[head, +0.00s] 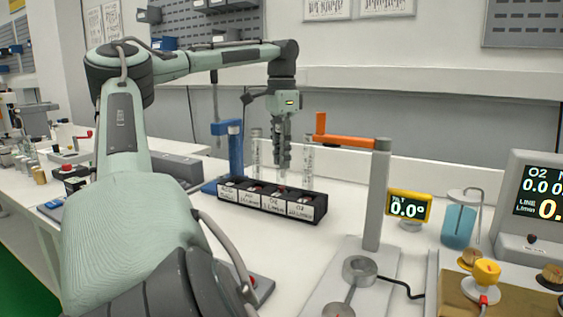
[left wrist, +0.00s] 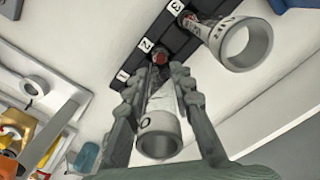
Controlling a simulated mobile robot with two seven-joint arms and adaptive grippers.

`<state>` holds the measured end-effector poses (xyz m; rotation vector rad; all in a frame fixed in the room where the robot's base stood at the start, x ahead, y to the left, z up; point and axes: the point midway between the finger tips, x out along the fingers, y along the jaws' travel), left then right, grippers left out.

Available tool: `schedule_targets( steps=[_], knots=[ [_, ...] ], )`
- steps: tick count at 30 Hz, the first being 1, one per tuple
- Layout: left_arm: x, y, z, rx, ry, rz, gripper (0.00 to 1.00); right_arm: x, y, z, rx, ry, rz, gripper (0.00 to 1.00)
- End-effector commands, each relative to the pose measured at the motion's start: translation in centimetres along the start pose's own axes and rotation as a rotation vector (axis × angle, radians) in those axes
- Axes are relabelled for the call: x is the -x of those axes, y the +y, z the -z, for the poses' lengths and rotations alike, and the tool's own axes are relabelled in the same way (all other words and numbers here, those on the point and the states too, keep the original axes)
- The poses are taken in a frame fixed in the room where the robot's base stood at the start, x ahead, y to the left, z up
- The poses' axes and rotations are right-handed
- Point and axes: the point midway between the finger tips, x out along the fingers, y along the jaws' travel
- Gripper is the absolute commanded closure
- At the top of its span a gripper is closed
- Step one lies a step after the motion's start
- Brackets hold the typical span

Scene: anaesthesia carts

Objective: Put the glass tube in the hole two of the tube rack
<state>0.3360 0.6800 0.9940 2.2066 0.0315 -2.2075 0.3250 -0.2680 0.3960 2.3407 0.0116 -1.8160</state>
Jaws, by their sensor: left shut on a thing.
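The black tube rack (head: 262,207) stands on the white bench, with white labels on its front. In the left wrist view its holes (left wrist: 170,42) carry the numbers 1, 2 and 3. My left gripper (head: 283,160) points down over the rack, shut around an upright clear glass tube (left wrist: 158,125). The tube's lower end is close to the hole marked 2, where something red shows; I cannot tell whether it is inside. Another glass tube (left wrist: 245,45) stands by number 3. In the head view, clear tubes show left (head: 256,150) and right (head: 307,160) of the gripper. My right gripper is out of view.
A blue stand (head: 235,150) is left of the rack. A grey post with an orange arm (head: 345,141) stands to its right. Further right are a yellow tilt display (head: 408,206), a blue-liquid jar (head: 459,225) and a monitor (head: 530,205).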

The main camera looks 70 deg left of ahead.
Motion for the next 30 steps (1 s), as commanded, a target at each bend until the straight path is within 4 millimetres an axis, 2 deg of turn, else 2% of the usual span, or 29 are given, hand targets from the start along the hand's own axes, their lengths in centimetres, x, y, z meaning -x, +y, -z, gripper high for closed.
schedule_targets(
  steps=[3, 16, 17, 21, 30],
  knots=[
    [-1.2, 0.1, 0.0, -0.001, 0.001, 0.0, 1.0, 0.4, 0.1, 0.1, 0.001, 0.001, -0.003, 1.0],
    [-1.8, 0.0, 0.0, 0.0, 0.002, -0.001, 1.0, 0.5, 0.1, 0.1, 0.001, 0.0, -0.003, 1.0],
    [-1.8, 0.0, 0.0, 0.0, 0.001, 0.0, 0.75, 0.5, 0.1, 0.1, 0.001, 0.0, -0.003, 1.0],
    [-1.8, 0.0, 0.0, 0.0, 0.001, 0.0, 0.57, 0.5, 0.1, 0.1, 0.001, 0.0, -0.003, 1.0],
    [-1.7, 0.0, -0.1, 0.0, 0.001, 0.0, 0.57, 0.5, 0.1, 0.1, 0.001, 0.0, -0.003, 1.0]
  ],
)
